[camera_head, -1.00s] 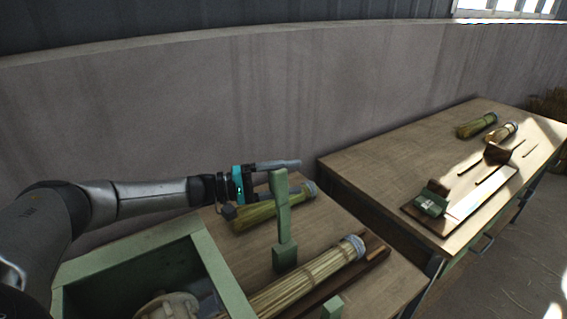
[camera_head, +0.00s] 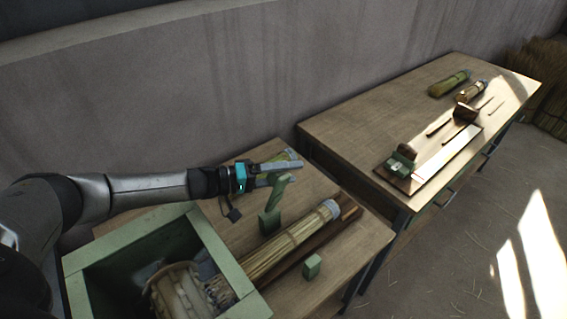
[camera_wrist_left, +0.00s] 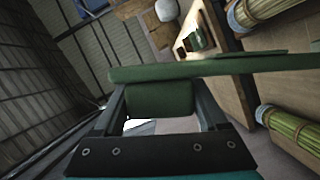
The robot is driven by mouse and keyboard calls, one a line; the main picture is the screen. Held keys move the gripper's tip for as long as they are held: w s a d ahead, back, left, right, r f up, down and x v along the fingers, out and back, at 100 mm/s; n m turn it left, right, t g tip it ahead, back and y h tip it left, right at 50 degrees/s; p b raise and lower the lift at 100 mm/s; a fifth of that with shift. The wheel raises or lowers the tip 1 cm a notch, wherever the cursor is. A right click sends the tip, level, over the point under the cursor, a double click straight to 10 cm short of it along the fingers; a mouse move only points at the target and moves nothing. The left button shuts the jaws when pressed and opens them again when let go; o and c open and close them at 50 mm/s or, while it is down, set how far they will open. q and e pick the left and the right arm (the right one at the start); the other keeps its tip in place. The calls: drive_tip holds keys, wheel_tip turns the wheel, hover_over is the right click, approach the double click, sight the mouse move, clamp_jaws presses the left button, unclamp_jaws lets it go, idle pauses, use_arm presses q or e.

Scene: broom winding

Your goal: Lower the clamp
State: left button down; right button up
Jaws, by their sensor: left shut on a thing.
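The green clamp (camera_head: 274,202) is a flat arm on a small block on the near table. In the head view its arm leans to the right. My left gripper (camera_head: 283,173) is shut on the upper end of the clamp arm. In the left wrist view the clamp arm (camera_wrist_left: 205,70) runs across the fingertips, with a green block (camera_wrist_left: 160,98) between the fingers. The straw broom bundle (camera_head: 292,243) lies in front of the clamp, its left end at the green box. My right gripper is not in view.
The open green box (camera_head: 222,262) holds a pale round part. A small green post (camera_head: 312,266) stands at the front of the table. Another bundle lies behind my left gripper. A second table (camera_head: 350,118) with bundles and a board stands to the right.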

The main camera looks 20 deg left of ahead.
use_arm(q)
drive_tip(key=shift+d, duration=0.1)
idle(0.3)
unclamp_jaws()
drive_tip(key=shift+s, duration=0.1)
drive_tip(key=v, duration=1.5)
drive_tip(key=shift+b, duration=0.4)
drive_tip(key=shift+c, duration=0.4)
